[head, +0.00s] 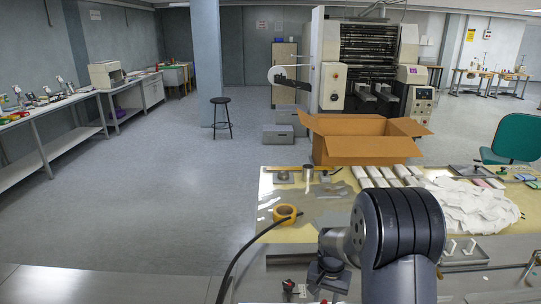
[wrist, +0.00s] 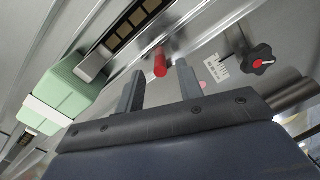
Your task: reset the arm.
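My arm (head: 402,235) rises at the lower right of the head view, in front of the worktable. My gripper (wrist: 160,68) shows in the wrist view with its two grey fingers apart and nothing held between them. A red knob (wrist: 160,65) appears between the fingertips, on the metal surface beyond; I cannot tell how far off it is. In the head view I cannot make out the fingers.
The wrist view shows a pale green block (wrist: 62,95) at left and a black star knob (wrist: 258,59) at right. Floor at left is clear.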

